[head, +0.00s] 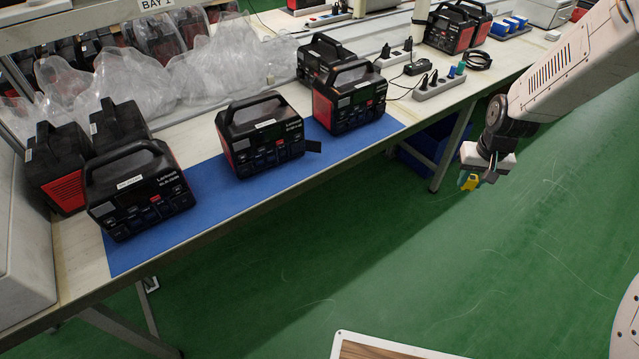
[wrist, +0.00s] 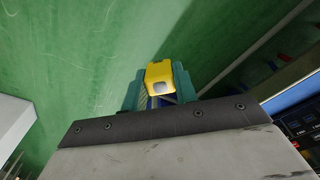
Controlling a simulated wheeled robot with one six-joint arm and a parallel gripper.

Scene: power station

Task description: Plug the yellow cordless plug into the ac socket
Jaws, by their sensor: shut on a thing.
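The yellow plug (head: 469,182) is held in my gripper (head: 479,171), over the green floor to the right of the bench. In the wrist view the yellow plug (wrist: 160,76) sits between the two teal fingertips (wrist: 158,92), which are shut on it.
The blue mat (head: 215,205) lies along the bench's front edge. White power strips with black plugs (head: 440,84) lie further right on the bench. Clear plastic wrap (head: 200,65) is behind. A wooden-topped surface (head: 385,349) is at the bottom. The floor between is clear.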

